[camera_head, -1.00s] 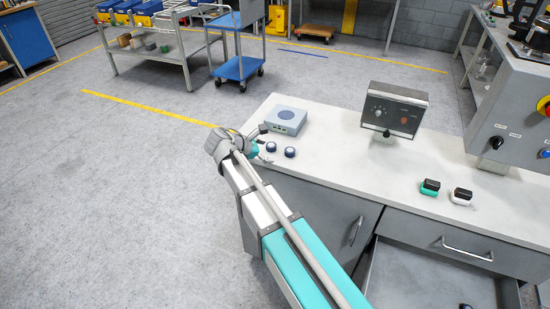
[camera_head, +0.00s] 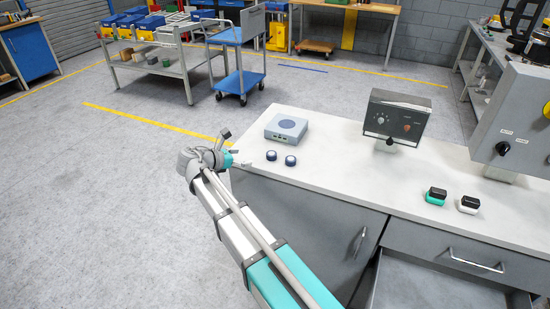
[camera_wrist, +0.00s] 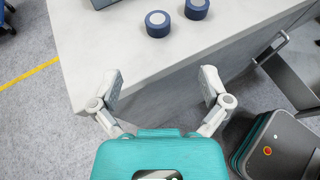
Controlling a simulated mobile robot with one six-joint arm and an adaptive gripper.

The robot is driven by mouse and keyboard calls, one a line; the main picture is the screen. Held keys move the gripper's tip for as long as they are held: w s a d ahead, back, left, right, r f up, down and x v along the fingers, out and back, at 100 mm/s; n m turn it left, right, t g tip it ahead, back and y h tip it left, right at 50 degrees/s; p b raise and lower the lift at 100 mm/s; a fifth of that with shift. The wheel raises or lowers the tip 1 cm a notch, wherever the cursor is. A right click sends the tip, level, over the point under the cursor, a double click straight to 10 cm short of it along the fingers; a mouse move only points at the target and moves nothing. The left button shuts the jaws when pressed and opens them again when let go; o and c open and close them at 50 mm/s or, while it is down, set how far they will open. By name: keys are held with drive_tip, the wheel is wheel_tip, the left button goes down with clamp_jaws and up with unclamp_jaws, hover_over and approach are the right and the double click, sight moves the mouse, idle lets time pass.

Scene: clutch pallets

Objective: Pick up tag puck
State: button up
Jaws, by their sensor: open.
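Two dark blue round pucks with pale tops stand side by side near the left end of the white worktop. In the head view they are the left puck (camera_head: 271,155) and the right puck (camera_head: 291,160); I cannot tell them apart as the tag puck. The wrist view shows the left one (camera_wrist: 158,24) and the right one (camera_wrist: 197,9) beyond my fingertips. My gripper (camera_head: 226,146) is open and empty, left of the pucks and apart from them. In the wrist view its spread fingers (camera_wrist: 162,82) straddle the worktop's front edge.
A grey-blue box (camera_head: 287,128) stands just behind the pucks. A dark control panel (camera_head: 397,116) stands further right on the worktop (camera_head: 340,175). Two small blocks, teal-based (camera_head: 436,196) and white-based (camera_head: 468,204), lie at the right. An open drawer (camera_head: 430,285) juts out below.

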drive_tip(key=b, duration=0.3)
approach(273, 153)
drive_tip(key=shift+x, duration=2)
drive_tip(key=shift+d+f, duration=0.1)
drive_tip(key=shift+f, duration=0.15)
drive_tip(key=shift+b+x, duration=0.9)
drive_tip(key=shift+x, duration=1.55)
drive_tip(key=c, duration=1.1)
drive_tip(key=shift+r, duration=0.2)
